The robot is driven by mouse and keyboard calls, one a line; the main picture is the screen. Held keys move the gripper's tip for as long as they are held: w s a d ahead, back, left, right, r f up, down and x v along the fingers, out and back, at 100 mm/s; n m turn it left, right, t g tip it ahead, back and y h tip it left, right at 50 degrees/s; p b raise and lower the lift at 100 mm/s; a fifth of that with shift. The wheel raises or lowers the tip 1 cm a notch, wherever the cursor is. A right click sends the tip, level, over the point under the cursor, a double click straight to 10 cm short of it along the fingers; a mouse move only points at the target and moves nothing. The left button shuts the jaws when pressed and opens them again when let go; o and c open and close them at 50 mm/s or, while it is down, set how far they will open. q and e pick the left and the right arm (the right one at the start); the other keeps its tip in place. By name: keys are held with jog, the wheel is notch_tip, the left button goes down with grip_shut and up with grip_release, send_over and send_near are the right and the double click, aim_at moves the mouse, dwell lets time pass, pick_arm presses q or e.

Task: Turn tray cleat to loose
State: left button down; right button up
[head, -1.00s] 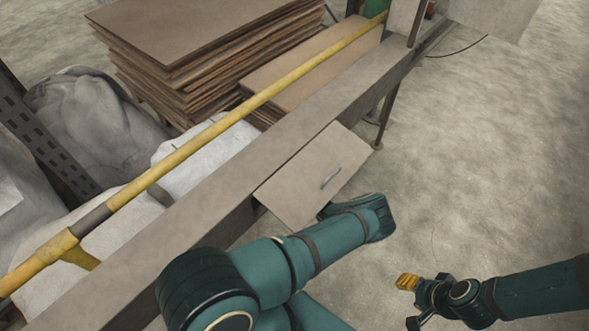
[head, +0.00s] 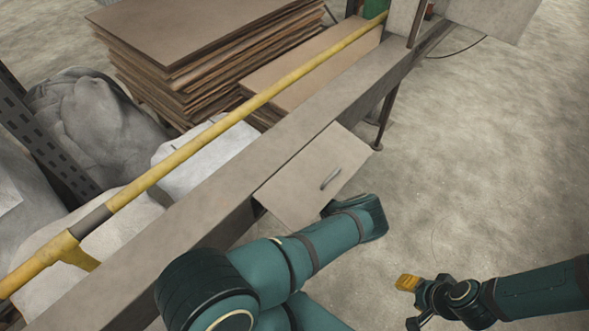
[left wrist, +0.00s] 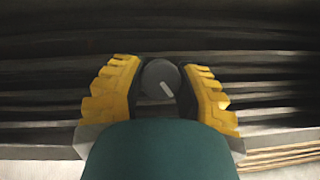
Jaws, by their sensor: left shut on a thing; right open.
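In the left wrist view a round dark grey knob (left wrist: 158,74) with a short pale line, which I take for the tray cleat, sits between the two yellow fingers of my left gripper (left wrist: 162,68). The gripper is shut on it. The pale line slants, its lower end to the right. In the head view my left gripper is hidden beyond my forearm, beside the grey tray panel (head: 300,187) with a small metal handle (head: 331,178). My right gripper (head: 407,282) is open and empty over the floor at lower right.
A long grey beam (head: 270,155) runs diagonally, with a yellow pole (head: 235,114) behind it. A stack of brown boards (head: 190,60) and pale sacks (head: 205,155) lie beyond. The concrete floor (head: 490,150) at right is mostly clear.

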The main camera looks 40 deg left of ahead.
pick_arm(q)
jog(key=c, duration=0.6)
grip_release()
jog(key=shift+d, duration=0.1)
jog(key=v, duration=1.1)
jog(key=shift+d+f, duration=0.2)
jog(key=shift+d, duration=0.15)
jog(key=shift+a, duration=0.1)
